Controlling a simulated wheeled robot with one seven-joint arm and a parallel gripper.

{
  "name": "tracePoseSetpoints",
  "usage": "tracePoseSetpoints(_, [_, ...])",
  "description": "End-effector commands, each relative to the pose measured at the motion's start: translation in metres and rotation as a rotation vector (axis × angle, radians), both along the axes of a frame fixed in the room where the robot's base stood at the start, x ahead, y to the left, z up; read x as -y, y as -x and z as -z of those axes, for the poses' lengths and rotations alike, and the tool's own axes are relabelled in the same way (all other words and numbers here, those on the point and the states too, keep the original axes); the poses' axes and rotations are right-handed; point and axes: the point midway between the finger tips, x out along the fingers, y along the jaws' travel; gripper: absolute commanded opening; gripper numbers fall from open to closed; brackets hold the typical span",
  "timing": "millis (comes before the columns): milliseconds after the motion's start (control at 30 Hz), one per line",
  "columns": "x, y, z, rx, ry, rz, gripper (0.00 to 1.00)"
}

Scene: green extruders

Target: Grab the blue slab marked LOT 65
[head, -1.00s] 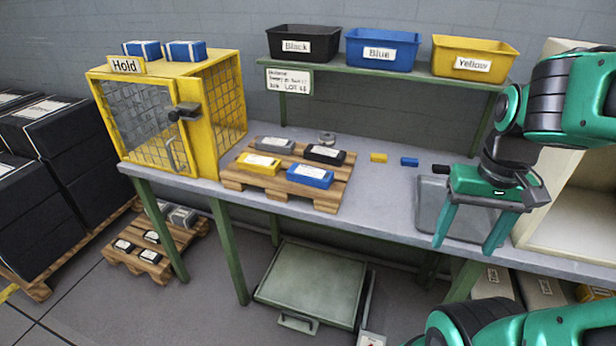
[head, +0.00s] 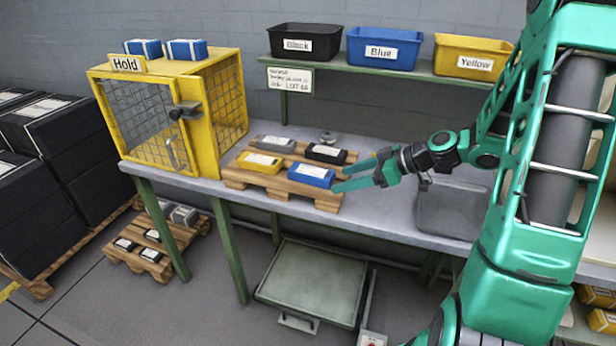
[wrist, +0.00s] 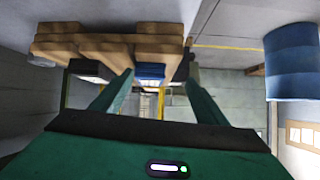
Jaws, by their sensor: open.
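A blue slab (head: 311,174) with a white label lies at the front right of a wooden pallet (head: 262,186) on the bench; its label is too small to read. My gripper (head: 358,170) is open and empty just to its right, fingers pointing left towards it. In the wrist view, which looks inverted, the blue slab (wrist: 150,71) shows beyond and between the two spread fingers (wrist: 160,82). Two more blue slabs (head: 143,49) (head: 187,50) lie on top of the yellow Hold cage (head: 218,68); their labels are unreadable too.
A yellow slab (head: 259,162), a black slab (head: 325,153) and a grey slab (head: 277,144) share the pallet. Black (head: 304,44), Blue (head: 382,49) and Yellow (head: 472,57) bins stand on the shelf above. A grey tray (head: 453,208) lies right of my gripper.

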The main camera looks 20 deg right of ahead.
Motion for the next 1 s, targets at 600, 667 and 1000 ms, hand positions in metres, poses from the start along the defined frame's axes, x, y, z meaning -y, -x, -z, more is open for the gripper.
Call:
tracePoseSetpoints(600, [-0.032, -0.054, 0.003, 0.176, -0.085, -0.003, 0.67])
tracePoseSetpoints(667, [-0.035, -0.057, 0.005, 0.176, -0.084, -0.001, 0.67])
tracePoseSetpoints(1000, [-0.061, -0.073, 0.016, 0.173, -0.085, -0.003, 0.67])
